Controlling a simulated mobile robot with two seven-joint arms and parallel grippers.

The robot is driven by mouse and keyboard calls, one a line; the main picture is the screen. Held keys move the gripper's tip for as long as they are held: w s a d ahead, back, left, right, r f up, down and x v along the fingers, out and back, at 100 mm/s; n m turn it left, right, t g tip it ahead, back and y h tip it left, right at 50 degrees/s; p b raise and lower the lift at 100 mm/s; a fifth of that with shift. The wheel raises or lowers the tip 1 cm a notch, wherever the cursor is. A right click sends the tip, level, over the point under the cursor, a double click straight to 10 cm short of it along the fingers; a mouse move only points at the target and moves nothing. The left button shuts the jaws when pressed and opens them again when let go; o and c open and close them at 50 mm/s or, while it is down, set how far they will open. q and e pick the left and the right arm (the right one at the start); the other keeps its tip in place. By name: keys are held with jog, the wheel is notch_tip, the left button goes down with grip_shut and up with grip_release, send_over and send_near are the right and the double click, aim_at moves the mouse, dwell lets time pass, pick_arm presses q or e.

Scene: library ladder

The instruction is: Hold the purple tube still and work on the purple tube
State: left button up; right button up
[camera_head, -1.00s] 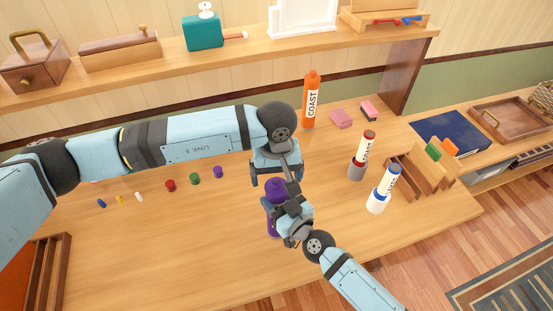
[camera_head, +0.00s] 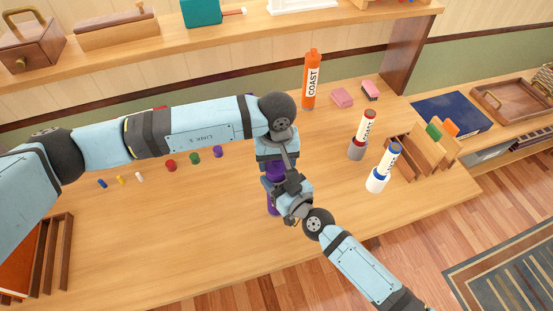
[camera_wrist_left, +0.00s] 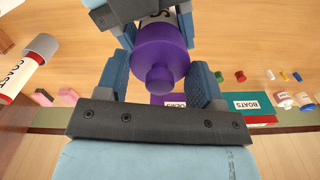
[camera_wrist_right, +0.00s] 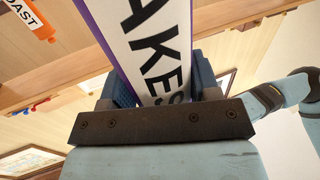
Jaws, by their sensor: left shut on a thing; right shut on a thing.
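The purple tube (camera_head: 271,206) stands roughly upright above or on the table, mostly hidden by my grippers in the head view. Its purple domed end with a small knob (camera_wrist_left: 160,55) faces the left wrist camera. My left gripper (camera_head: 273,168) has its fingers on either side of this upper end and is shut on it. My right gripper (camera_head: 285,190) is shut on the tube's body below. The right wrist view shows the white label with large dark letters (camera_wrist_right: 155,45) between the fingers. Whether the tube's foot touches the table is hidden.
Red (camera_head: 171,166), green (camera_head: 194,158) and purple (camera_head: 217,151) caps lie left of the tube. An orange tube (camera_head: 311,80) stands behind; red (camera_head: 366,127) and blue (camera_head: 389,160) labelled tubes stand right.

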pick_arm(q)
jog(key=shift+r, duration=0.25)
dwell(0.6)
jog(key=shift+r, duration=0.9)
jog(key=shift+r, duration=2)
pick_arm(e)
jog(key=o, duration=1.4)
